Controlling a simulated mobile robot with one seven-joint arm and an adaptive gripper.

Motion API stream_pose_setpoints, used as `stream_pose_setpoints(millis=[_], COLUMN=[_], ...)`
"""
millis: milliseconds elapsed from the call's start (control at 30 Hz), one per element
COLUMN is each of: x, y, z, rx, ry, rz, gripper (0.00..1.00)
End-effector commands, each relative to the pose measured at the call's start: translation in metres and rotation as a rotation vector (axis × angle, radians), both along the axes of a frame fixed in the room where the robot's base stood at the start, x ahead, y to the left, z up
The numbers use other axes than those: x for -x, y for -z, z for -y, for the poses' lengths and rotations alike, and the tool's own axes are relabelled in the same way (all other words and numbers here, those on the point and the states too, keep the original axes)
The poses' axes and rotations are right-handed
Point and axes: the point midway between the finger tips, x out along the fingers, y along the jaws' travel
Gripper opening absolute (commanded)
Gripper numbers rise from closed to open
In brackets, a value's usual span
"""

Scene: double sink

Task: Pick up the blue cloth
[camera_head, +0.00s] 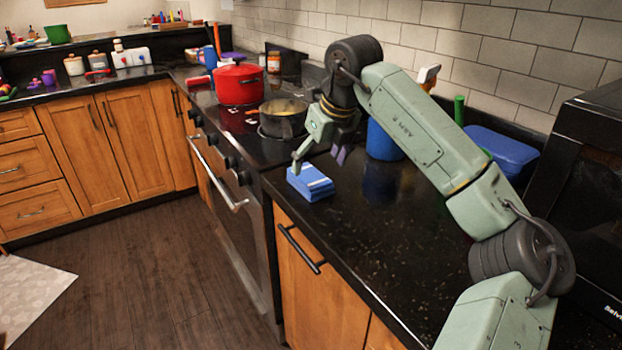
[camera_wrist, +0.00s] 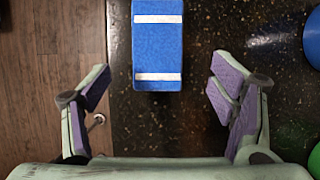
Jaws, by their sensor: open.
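The blue cloth (camera_head: 311,183) is a folded blue block with pale stripes. It lies on the black counter near its front edge, just right of the stove. In the wrist view the cloth (camera_wrist: 157,45) is at the top centre, with two white bands across it. My gripper (camera_head: 318,160) is above the cloth and slightly towards the wall side. In the wrist view my gripper (camera_wrist: 160,92) is open, with its purple-padded fingers wide apart. The cloth's near end reaches about level with the fingertips, and nothing is held between them.
A grey pot (camera_head: 284,121) and a red pot (camera_head: 239,84) stand on the stove. A blue container (camera_head: 382,140) stands behind my gripper, and a blue tub (camera_head: 503,150) is near the wall. The counter (camera_head: 365,235) right of the cloth is clear. The cabinet front drops to the floor.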

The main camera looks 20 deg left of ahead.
Motion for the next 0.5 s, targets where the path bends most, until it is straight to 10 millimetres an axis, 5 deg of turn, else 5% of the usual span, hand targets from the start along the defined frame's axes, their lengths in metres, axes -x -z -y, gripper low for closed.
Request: stream_pose_setpoints(millis=[500], x=[-0.006], y=[0.052], z=[-0.013], rx=[-0.002], ry=[-0.002], rz=[-0.001], gripper=[0.78])
